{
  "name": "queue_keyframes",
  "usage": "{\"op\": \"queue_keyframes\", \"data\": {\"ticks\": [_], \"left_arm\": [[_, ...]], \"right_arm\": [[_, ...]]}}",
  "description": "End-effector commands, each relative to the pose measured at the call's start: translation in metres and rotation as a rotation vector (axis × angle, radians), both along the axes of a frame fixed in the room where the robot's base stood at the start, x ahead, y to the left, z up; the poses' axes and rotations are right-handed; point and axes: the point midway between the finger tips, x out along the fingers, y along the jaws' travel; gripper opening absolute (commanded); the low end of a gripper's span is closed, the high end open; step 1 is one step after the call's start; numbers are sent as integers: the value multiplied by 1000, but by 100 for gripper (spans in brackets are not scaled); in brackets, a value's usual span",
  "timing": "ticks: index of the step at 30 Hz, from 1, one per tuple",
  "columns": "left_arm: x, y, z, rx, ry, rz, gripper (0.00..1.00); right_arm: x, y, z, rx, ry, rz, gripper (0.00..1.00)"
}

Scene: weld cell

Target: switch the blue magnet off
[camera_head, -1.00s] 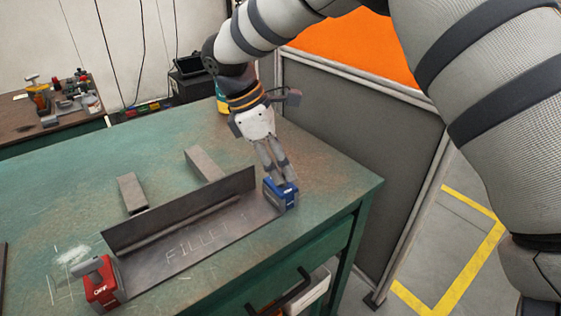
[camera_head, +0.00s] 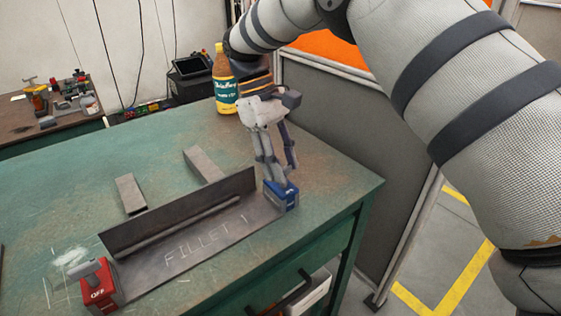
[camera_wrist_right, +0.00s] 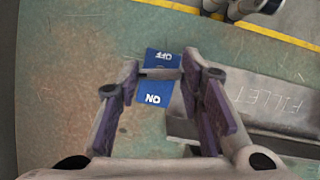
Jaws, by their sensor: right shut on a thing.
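The blue magnet (camera_head: 287,197) stands at the right end of the angled steel workpiece (camera_head: 190,232). In the right wrist view its blue top (camera_wrist_right: 154,92) carries the words OFF and ON, with a grey switch handle (camera_wrist_right: 160,73) between them. My right gripper (camera_head: 279,176) points down over this magnet. Its fingers (camera_wrist_right: 162,70) are shut on the handle from both sides and partly hide it. The handle's exact setting is hard to tell. The red magnet (camera_head: 102,294), marked OFF, stands at the workpiece's left end. My left gripper is not in view.
The workpiece, marked FILLET 1, lies on the green table (camera_head: 330,190). Two loose steel bars (camera_head: 130,193) (camera_head: 203,164) lie behind it. A yellow bottle (camera_head: 225,85) stands close behind my right wrist. A grey screen (camera_head: 345,120) borders the table's right side.

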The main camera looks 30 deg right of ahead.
Motion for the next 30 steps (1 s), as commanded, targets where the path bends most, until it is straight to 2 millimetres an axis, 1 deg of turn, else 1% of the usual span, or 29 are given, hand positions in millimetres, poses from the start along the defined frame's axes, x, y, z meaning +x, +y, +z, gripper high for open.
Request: {"op": "queue_keyframes", "data": {"ticks": [6, 13, 20, 30], "left_arm": [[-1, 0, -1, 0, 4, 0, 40], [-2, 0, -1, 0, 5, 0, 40], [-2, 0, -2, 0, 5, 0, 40], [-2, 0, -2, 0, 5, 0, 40]], "right_arm": [[0, -1, 0, 0, 0, -134, 7], [0, -2, 0, -1, -1, -220, 7], [0, -2, 0, 0, -1, -253, 7], [0, -1, 0, 1, -1, -256, 7]]}}
